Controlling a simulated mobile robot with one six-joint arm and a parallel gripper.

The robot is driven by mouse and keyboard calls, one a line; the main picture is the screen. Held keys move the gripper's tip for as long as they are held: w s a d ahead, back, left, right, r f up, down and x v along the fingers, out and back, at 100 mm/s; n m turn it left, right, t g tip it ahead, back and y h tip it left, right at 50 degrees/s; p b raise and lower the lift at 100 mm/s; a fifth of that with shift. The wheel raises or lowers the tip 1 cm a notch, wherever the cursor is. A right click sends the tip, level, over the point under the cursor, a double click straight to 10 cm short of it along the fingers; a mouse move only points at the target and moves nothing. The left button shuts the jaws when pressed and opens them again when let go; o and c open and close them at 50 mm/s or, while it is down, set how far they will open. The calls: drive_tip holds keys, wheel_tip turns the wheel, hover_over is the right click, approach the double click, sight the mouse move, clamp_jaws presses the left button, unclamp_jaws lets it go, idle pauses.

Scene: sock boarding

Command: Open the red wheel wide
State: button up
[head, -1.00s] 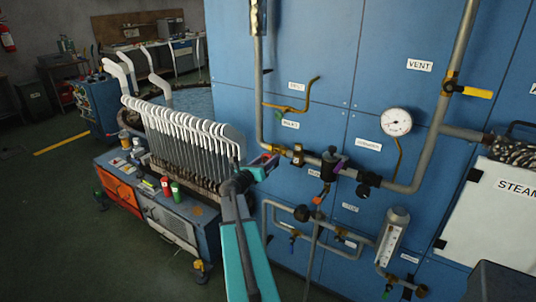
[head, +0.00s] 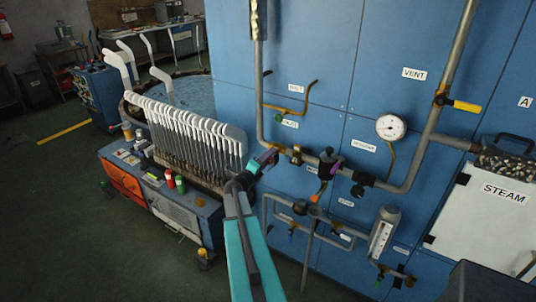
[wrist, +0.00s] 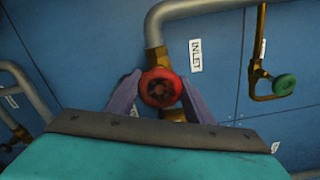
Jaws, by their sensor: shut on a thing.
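The red wheel (wrist: 161,88) is a small round handwheel on a brass valve in a grey pipe, beside a label reading INLET (wrist: 195,55). In the wrist view my gripper (wrist: 160,91) has a purple finger on each side of the wheel and is shut on it. In the head view my gripper (head: 268,157) is at the pipe on the blue panel. The wheel is mostly hidden there behind the gripper.
A green knob (wrist: 284,84) hangs on a brass pipe to the right in the wrist view. In the head view a pressure gauge (head: 390,127) and a yellow-handled vent valve (head: 466,106) are to the right. A cart with white sock forms (head: 190,135) stands close on the left.

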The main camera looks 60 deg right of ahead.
drive_tip(key=shift+n+p, duration=0.4)
drive_tip(key=shift+n, duration=0.2)
drive_tip(key=shift+f, duration=0.1)
drive_tip(key=o, duration=1)
drive_tip(key=shift+o, duration=0.2)
drive_tip(key=shift+a, duration=0.1)
drive_tip(key=a+b, duration=0.5)
drive_tip(key=a, duration=0.8)
drive_tip(key=shift+a, duration=0.3)
